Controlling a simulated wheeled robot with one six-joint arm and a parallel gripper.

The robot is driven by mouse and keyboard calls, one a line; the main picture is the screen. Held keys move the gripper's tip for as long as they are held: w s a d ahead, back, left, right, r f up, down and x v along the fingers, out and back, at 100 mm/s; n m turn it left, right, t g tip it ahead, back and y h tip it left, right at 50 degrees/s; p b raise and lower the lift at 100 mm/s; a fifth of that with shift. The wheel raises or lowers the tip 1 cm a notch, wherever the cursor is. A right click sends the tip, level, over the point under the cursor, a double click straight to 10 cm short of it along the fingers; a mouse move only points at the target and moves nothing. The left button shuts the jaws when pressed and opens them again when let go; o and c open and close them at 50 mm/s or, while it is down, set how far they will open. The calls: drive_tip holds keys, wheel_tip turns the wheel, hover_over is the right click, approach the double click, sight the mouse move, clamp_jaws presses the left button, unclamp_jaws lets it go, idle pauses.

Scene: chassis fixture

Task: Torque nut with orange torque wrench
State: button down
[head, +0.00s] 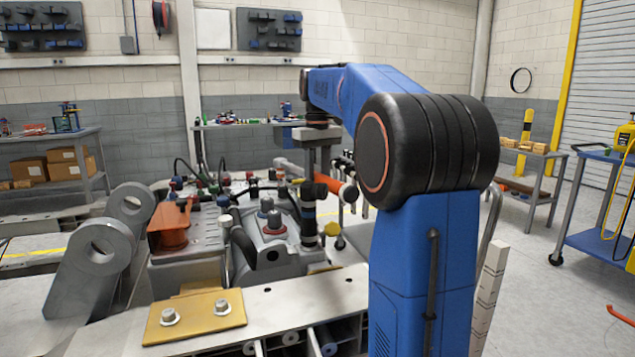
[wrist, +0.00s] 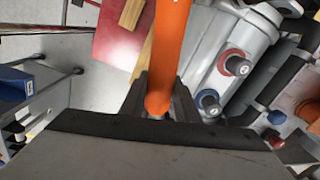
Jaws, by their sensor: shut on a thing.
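My gripper (wrist: 162,92) is shut on the orange handle of the torque wrench (wrist: 170,45), with a dark finger on each side of it. The handle runs up and out of the wrist view, so the wrench's working end is hidden there. In the head view a bit of the orange wrench (head: 328,184) shows below my wrist. A nut with a red ring (head: 274,223) and one with a blue ring (head: 266,206) sit on the grey chassis part. In the wrist view the red-ringed nut (wrist: 236,64) and blue-ringed nut (wrist: 209,101) lie right of the handle, apart from my gripper.
Grey lugs with round holes (head: 105,240) and a yellow bolted plate (head: 195,315) stand at the fixture's near left. Hoses and several small fittings crowd the chassis. A blue cart (head: 596,235) stands at the right. The floor between cart and fixture looks mostly clear.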

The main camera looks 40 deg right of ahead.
drive_tip(key=shift+r, duration=2.5)
